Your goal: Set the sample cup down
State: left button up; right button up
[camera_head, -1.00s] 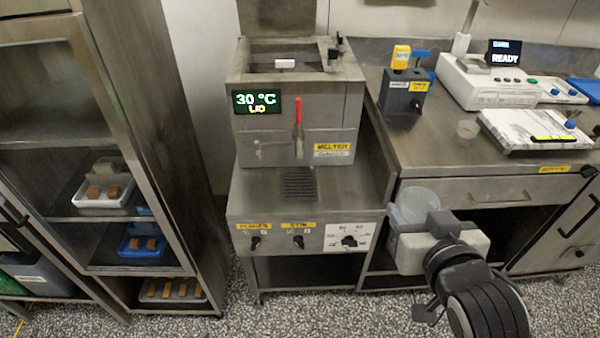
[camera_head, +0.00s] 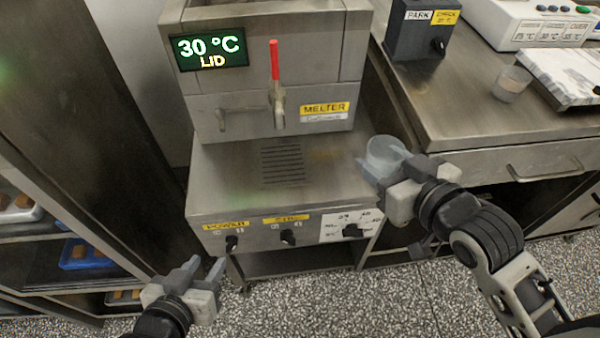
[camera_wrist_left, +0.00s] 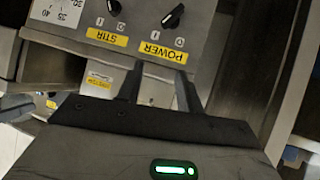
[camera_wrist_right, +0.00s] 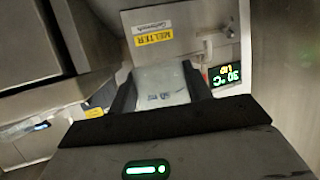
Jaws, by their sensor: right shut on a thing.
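The sample cup (camera_head: 387,153) is a small translucent cup held by my right gripper (camera_head: 380,172). It is upright or nearly so, in front of the right side of the melter's lower ledge (camera_head: 235,170). I cannot tell its height over the ledge. In the right wrist view the cup (camera_wrist_right: 158,88) sits between the two dark fingers, with faint markings on its side. My left gripper (camera_head: 192,274) is open and empty, low in front of the melter's control panel. Its fingers (camera_wrist_left: 158,90) stand apart in the left wrist view.
The melter (camera_head: 270,110) has a red-handled tap (camera_head: 277,85) over a slotted drain (camera_head: 283,163) and a display reading 30 °C LID. The steel bench (camera_head: 450,100) at right holds another clear cup (camera_head: 511,83), a grey block (camera_head: 422,30) and a marble slab (camera_head: 570,75). A rack stands left.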

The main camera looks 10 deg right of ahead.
jog(key=f+x, duration=0.1)
jog(key=x, duration=0.9)
jog(key=b, duration=0.2)
send_over(332, 163)
jog(key=f, duration=0.2)
jog(key=s+f, duration=0.1)
jog(key=f, duration=0.1)
jog(key=shift+d+f, duration=0.15)
jog(key=shift+d, duration=0.1)
jog(key=shift+w+a+f, duration=0.15)
jog(key=shift+w+f, duration=0.3)
jog(key=shift+f, duration=0.05)
jog(key=shift+w+f, duration=0.1)
jog(key=shift+f, duration=1.5)
jog(key=shift+f+b, duration=0.25)
jog(key=shift+b, duration=0.05)
jog(key=o, duration=1)
jog(key=shift+r, duration=0.1)
